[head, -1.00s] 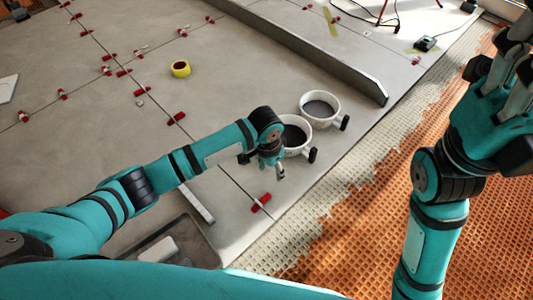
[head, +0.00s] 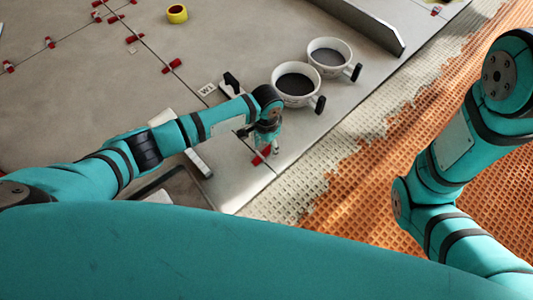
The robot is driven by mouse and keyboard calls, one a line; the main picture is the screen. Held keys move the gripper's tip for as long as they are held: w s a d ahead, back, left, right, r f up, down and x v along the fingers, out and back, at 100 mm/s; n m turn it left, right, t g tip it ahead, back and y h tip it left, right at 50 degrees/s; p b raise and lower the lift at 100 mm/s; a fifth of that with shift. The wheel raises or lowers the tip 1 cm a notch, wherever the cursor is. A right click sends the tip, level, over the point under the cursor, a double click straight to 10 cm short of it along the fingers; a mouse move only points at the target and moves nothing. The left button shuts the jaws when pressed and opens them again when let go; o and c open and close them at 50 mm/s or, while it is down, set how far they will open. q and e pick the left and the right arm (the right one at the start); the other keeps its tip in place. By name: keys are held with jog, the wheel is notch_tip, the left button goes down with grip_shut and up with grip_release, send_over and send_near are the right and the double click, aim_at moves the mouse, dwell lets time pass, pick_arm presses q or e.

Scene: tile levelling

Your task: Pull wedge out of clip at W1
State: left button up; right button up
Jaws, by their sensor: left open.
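My left gripper (head: 268,149) is open, pointing down over the tile edge near the orange strip. A red wedge (head: 262,155) shows right beside its fingers, partly hidden by them; its clip is too small or hidden to tell. I cannot tell whether the fingers touch the wedge. The white W1 label (head: 207,88) lies on the tile, up and left of the gripper. Another red wedge (head: 172,66) sits on the joint line farther up. My right arm is at the right, but its gripper is out of the picture.
Two white buckets (head: 297,85) (head: 329,54) with dark contents stand just beyond the gripper. A black-handled tool (head: 232,83) lies beside the label. A long grey bar (head: 360,22) is at the top.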

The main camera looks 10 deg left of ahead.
aim_at(263, 155)
pick_arm(q)
jog(key=shift+f+b, duration=0.7)
jog(key=shift+f, duration=0.75)
grip_shut()
